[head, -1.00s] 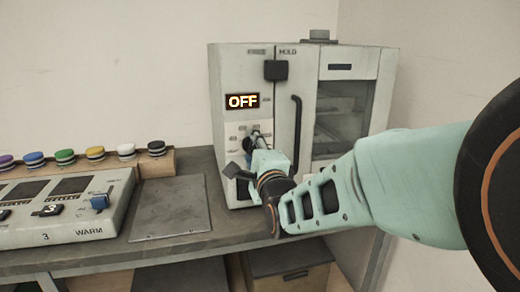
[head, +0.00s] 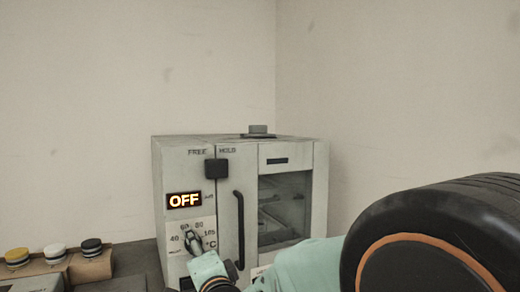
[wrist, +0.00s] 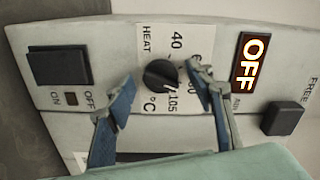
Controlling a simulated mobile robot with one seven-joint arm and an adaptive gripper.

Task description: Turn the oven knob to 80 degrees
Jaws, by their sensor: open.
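The oven (head: 185,160) stands against the wall, with a lit display (head: 184,200) reading OFF; the display also shows in the wrist view (wrist: 250,61). Below it, the white dial plate (head: 174,225) carries marks around 40, 60, 80 and 105 °C. The round black knob (wrist: 160,74) shows in the wrist view between my fingertips; a small pale mark is on its side towards 105. My gripper (wrist: 162,80) is open, with one blue-and-grey finger on each side of the knob. I cannot tell whether the fingers touch it. In the head view my gripper (head: 195,246) largely hides the knob.
A black rocker switch (wrist: 60,67) marked ON and OFF is beside the dial plate. A black latch block (head: 217,168) sits by FREE and HOLD, near the door's black handle (head: 239,230). Coloured round knobs (head: 54,251) stand in a row at lower left.

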